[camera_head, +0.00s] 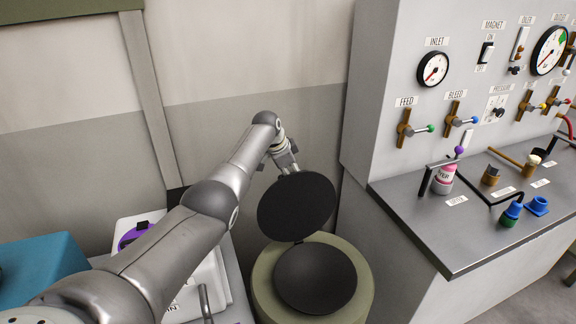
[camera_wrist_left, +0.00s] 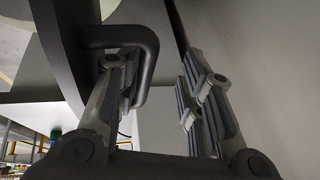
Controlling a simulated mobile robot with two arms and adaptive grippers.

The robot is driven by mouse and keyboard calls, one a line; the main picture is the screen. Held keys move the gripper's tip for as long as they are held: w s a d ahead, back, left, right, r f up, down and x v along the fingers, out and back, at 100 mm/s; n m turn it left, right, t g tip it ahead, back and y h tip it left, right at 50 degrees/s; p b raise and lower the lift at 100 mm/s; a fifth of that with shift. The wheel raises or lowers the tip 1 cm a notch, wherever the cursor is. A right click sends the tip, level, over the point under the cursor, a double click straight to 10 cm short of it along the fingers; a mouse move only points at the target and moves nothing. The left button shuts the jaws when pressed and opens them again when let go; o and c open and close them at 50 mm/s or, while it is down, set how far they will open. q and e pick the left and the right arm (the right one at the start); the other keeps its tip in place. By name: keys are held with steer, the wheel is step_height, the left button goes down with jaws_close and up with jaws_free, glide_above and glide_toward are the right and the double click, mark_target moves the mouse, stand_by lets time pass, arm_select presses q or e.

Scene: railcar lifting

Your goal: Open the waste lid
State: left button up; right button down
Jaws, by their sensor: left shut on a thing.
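The round black waste lid (camera_head: 297,207) stands tilted up at the back of the olive-green waste bin (camera_head: 362,295). The bin's dark round opening (camera_head: 315,278) is uncovered in front of it. My left gripper (camera_head: 289,164) is at the upper back side of the lid, partly hidden by it. In the left wrist view, a dark looped handle (camera_wrist_left: 151,62) shows at the left gripper (camera_wrist_left: 160,85), with one finger inside the loop. The left gripper is shut on this handle. My right gripper is not in view.
A grey console (camera_head: 430,225) with gauges, valves and small bottles stands on the right. A teal box (camera_head: 45,262) and a white unit with a purple part (camera_head: 132,235) are on the left. The wall is close behind the bin.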

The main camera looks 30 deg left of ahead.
arm_select(q)
steer(key=v, duration=1.2)
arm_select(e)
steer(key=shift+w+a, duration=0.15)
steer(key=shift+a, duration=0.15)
arm_select(q)
steer(key=shift+f, duration=0.1)
